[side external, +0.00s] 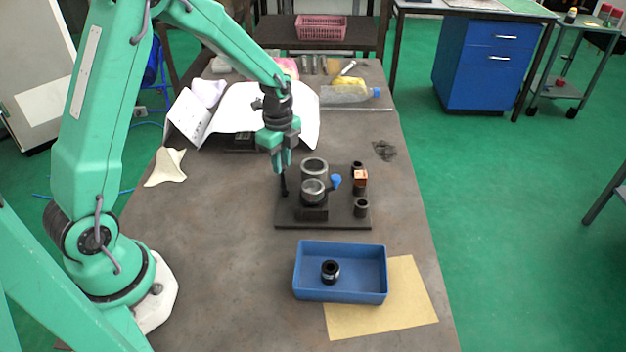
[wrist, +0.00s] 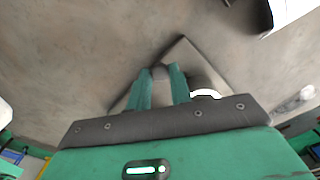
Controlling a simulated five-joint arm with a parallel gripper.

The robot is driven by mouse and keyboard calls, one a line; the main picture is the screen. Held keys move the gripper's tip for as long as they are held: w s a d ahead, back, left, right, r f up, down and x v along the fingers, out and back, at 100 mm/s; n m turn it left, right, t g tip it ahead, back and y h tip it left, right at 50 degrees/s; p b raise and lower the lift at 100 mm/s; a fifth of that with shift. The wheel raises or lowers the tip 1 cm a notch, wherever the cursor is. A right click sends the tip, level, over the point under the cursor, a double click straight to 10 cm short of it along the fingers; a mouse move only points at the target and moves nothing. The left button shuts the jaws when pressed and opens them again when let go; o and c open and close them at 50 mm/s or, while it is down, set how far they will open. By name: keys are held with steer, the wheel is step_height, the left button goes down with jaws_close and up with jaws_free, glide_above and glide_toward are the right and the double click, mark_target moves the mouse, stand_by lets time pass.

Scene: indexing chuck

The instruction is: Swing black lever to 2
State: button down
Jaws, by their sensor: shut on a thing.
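The indexing chuck stands on a dark base plate (side external: 342,221) in the side external view, with a grey metal ring (side external: 313,188) at its front and a blue knob (side external: 336,181) at its right. The black lever (side external: 285,188) stands upright at the plate's left edge. My gripper (side external: 283,172) points down and is shut on the lever's upper end, left of the chuck. In the wrist view the fingers (wrist: 160,78) are close together above a corner of the plate (wrist: 187,56); they hide most of the lever. No position numbers are readable.
Dark posts (side external: 361,208) stand on the plate's right, one carrying a copper-coloured block (side external: 361,175). A blue tray (side external: 341,295) in front holds a black ring (side external: 330,271). Open papers (side external: 240,106) lie behind my gripper.

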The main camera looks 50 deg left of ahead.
steer(key=shift+w+d+m, duration=0.35)
steer(key=shift+w+m, duration=0.15)
steer(key=shift+m, duration=0.4)
steer(key=c, duration=1.3)
jaws_free()
step_height(320, 180, up, 8)
steer(key=shift+f, duration=0.1)
steer(key=shift+s, duration=0.1)
